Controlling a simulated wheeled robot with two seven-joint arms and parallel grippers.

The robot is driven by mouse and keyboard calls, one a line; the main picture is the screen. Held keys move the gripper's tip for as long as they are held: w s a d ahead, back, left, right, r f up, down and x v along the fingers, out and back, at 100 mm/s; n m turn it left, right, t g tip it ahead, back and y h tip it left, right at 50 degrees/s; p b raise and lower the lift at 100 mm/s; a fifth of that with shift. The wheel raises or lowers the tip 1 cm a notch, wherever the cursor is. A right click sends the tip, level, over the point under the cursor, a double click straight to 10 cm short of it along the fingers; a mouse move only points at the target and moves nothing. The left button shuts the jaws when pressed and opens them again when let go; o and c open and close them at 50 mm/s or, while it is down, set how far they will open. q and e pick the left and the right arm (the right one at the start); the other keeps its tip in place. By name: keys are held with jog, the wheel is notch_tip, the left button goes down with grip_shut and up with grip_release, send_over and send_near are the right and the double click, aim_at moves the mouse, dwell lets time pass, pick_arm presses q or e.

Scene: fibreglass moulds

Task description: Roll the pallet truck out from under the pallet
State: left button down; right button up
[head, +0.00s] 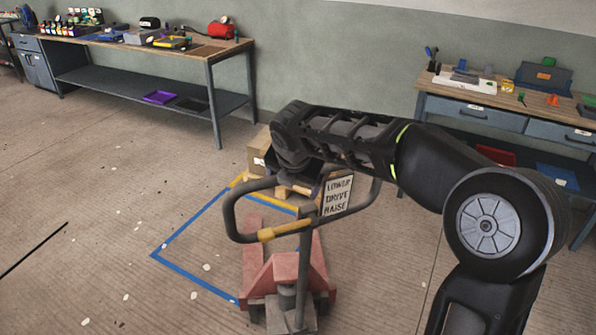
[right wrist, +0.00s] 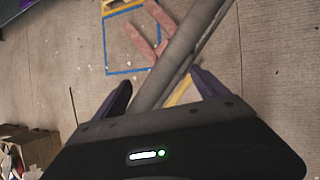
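The pallet truck (head: 286,290) stands in the middle of the head view, its looped grey handle (head: 232,205) toward me. Its red forks (head: 254,252) point away; they also show in the right wrist view (right wrist: 144,45), lying over bare floor. The pallet (head: 284,191), partly hidden by my arm and the handle, lies beyond them with a cardboard box (head: 257,150) on it. My right gripper (right wrist: 162,78) has its fingers apart on either side of a grey bar of the truck, with a gap visible at the left finger. My left gripper is not in view.
Blue tape (head: 190,274) outlines a floor area around the forks, with a yellow strip (head: 238,180) at its far end. A long workbench (head: 215,85) stands at the back left, another (head: 475,118) at the right. The floor at left is open.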

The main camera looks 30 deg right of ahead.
jog(key=v, duration=1.2)
jog(key=w+p+v, duration=0.1)
jog(key=p+v, duration=0.5)
jog(key=v, duration=0.3)
jog(key=shift+d+r, duration=0.35)
jog(key=shift+r, duration=0.1)
jog(key=shift+w, duration=0.1)
